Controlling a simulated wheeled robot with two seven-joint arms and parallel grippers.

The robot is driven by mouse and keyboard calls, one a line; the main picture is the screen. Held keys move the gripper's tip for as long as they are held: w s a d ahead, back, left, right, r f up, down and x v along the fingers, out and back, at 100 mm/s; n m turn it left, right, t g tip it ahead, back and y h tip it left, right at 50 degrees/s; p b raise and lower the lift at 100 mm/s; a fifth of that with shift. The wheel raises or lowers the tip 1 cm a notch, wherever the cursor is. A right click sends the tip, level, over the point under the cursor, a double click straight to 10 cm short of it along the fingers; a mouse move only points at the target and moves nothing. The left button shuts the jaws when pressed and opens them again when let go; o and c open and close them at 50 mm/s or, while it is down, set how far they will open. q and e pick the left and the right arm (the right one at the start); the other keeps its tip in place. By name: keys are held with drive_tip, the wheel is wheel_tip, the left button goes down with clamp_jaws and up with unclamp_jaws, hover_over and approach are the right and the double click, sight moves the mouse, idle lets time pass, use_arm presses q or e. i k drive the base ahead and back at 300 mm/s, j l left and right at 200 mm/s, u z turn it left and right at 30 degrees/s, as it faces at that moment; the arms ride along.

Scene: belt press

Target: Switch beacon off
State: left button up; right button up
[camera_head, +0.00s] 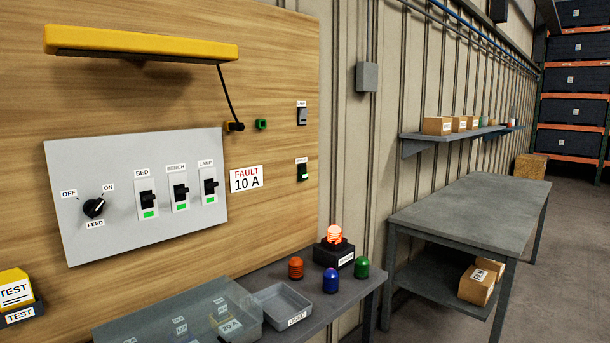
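The beacon (334,236) is an orange-red dome with bright bands, looking lit, on a black base (334,254) at the back of the small grey bench. Two small switches sit on the right side of the wooden board. Neither of my grippers is in view.
A grey panel (120,235) carries a FEED knob (94,208) and BED, BENCH and LAMP switches. A yellow lamp bar (140,45) juts out above. Loose red (296,268), blue (330,281) and green (361,267) domes, a USED tray (284,302) and a clear-lidded box (185,315) occupy the bench.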

sight(303, 174)
drive_tip(key=i+l+u, duration=0.3)
drive_tip(key=i+l, duration=1.1)
drive_tip(key=l, duration=0.1)
